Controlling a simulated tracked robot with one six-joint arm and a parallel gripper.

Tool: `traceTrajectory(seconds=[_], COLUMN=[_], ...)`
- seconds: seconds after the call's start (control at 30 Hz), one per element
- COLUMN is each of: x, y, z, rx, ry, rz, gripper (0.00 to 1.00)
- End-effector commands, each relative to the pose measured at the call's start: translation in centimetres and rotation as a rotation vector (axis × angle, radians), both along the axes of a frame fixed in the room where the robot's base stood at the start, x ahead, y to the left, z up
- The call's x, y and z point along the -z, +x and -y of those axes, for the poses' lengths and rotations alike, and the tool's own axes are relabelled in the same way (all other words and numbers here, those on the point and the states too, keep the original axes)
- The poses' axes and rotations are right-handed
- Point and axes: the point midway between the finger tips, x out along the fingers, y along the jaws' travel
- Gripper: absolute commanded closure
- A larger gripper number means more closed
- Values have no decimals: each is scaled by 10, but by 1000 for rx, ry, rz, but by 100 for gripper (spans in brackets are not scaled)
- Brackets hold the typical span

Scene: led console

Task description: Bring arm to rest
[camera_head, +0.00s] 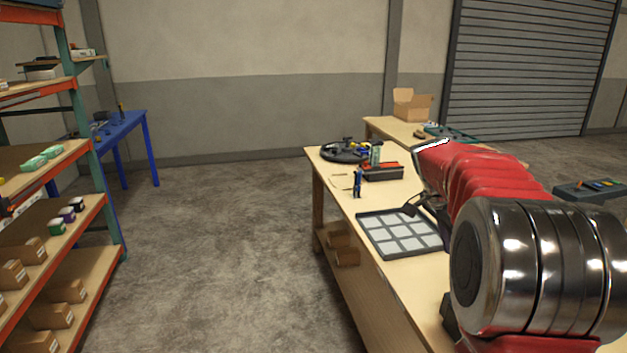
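My arm is red with a big metal joint and reaches in from the right over the wooden workbench (400,276). Its far end points down toward the bench. My gripper (412,208) shows as a small dark shape, partly hidden by the arm.
Behind the panel stand a small blue figure (358,183), a dark red-topped box (383,173) and a round dark tray (341,153) with parts. A shelf rack (100,190) with boxes stands left, a blue table (122,127) behind it. The floor between is clear.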

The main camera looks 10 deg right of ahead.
Motion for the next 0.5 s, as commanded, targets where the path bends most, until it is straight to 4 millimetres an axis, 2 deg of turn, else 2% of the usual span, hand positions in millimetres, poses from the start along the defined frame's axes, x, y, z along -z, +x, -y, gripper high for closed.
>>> traceTrajectory(seconds=[0.27, 0.4, 0.5], x=[4, 28, 37], y=[4, -3, -13], z=[-2, -13, -25], rx=[-155, -300, -406], ry=[5, 43, 69], rz=[-45, -107, -137], gripper=[82, 82, 82])
